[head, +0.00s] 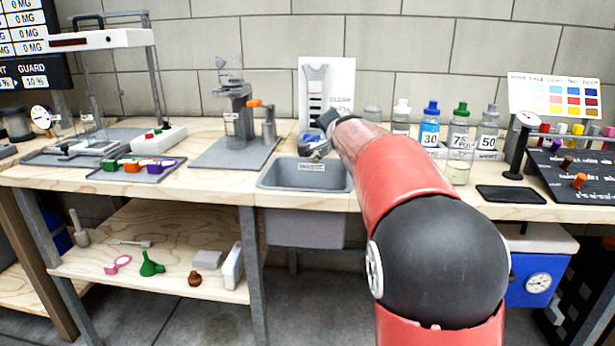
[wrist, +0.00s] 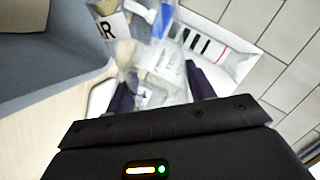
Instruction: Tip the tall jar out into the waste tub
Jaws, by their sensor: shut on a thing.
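The grey waste tub (head: 265,185) is set into the front of the bench, with a label on its back wall. In the wrist view the dark fingers of my gripper (wrist: 160,88) are shut on a clear jar (wrist: 155,95). A grey surface, likely the tub (wrist: 40,75), is at the left there. In the head view my gripper hides most of the jar.
A grey stand (head: 237,110) with a clear funnel is left of the tub. Bottles with blue (head: 430,125) and green (head: 459,140) caps stand right of my arm. A card with black bars (head: 326,90) stands behind. A dark scale pad (head: 510,195) lies further right.

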